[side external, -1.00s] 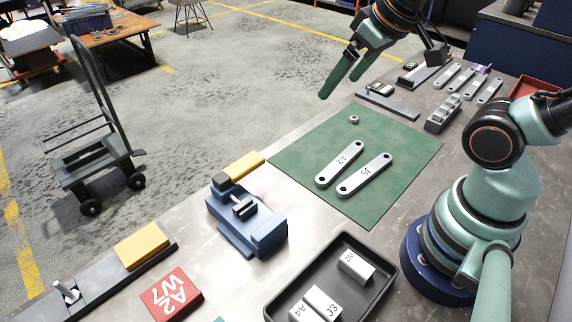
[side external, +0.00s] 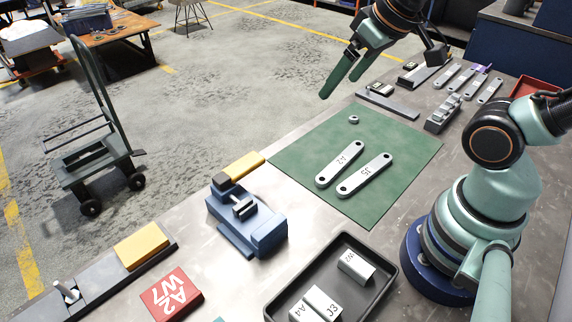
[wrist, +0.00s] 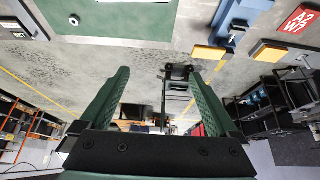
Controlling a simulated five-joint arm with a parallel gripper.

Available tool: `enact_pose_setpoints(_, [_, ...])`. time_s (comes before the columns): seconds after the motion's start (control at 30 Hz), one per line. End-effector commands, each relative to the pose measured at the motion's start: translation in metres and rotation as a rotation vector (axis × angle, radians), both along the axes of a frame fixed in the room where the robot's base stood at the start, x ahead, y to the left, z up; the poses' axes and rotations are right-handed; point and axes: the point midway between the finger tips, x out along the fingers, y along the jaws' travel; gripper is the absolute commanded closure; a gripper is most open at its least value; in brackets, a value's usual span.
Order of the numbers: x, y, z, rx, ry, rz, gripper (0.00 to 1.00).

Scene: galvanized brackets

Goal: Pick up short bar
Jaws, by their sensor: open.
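Two pale grey metal bars with rounded, holed ends lie side by side on the green mat (side external: 300,150). The left bar (side external: 339,164) has a mark like A2; the right bar (side external: 365,175) reads J5. They look close in length, so I cannot tell which counts as short. Smaller flat bars, such as this one (side external: 447,76), lie at the back right. My gripper (side external: 340,87) is open and empty, raised beyond the mat's far left edge and apart from every bar. Its two green fingers (wrist: 159,72) stand wide apart in the wrist view.
A small nut (side external: 353,119) lies on the mat, and shows in the wrist view (wrist: 74,19). A blue vise (side external: 262,232) stands left of the mat. A black tray (side external: 385,285) with blocks is in front. A red block (side external: 171,295) lies further left.

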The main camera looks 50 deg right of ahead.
Motion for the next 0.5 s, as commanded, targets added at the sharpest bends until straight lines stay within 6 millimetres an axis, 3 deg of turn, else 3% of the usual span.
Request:
enact_pose_setpoints(0.37, [0.0,-0.001,-0.001,-0.004,0.003,0.006,0.25])
enact_pose_setpoints(0.5, [0.001,-0.011,-0.008,-0.057,0.036,0.074,0.25])
